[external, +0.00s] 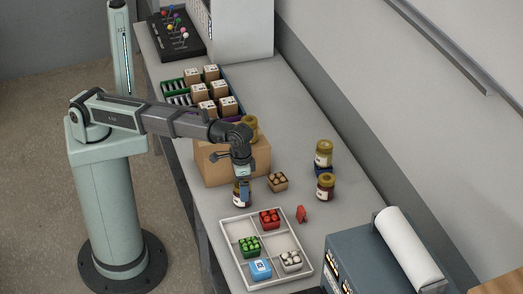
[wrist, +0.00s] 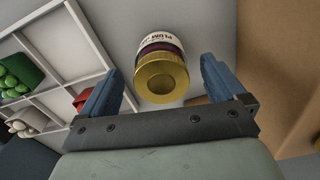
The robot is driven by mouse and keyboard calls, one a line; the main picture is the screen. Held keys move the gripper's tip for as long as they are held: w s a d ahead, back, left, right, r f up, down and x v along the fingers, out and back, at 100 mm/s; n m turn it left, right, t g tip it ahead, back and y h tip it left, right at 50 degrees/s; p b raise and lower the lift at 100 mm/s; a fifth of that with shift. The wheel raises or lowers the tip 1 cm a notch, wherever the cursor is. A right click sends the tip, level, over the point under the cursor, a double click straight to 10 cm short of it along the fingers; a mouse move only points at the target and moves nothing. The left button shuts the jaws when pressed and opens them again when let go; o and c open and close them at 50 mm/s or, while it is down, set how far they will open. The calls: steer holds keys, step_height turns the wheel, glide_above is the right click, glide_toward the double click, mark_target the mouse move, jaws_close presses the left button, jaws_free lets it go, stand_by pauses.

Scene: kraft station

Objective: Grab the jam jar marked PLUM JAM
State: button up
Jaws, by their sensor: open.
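A jar with a gold lid and a white label reading "PLUM" (wrist: 161,72) stands between and just beyond my fingertips in the wrist view; the rest of the label is hard to read. In the external view this jar (external: 238,199) is on the table beside the front of the cardboard box, partly hidden by my gripper. My gripper (external: 243,193) points down over it. In the wrist view my gripper (wrist: 160,66) has its two blue fingers spread apart, one on each side of the jar, with visible gaps.
A white divided tray (external: 225,232) with small coloured items lies close in front. The cardboard box (external: 220,172) is close behind, with a gold-lidded jar (external: 249,124) at it. Two more jars (external: 323,154) (external: 325,187) and a small brown carton (external: 278,182) stand to the right.

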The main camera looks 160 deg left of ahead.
step_height(320, 180, down, 4)
steer(key=shift+a+r, duration=0.1)
steer(key=shift+r, duration=0.15)
steer(key=c, duration=1.4)
steer(key=shift+r, duration=0.1)
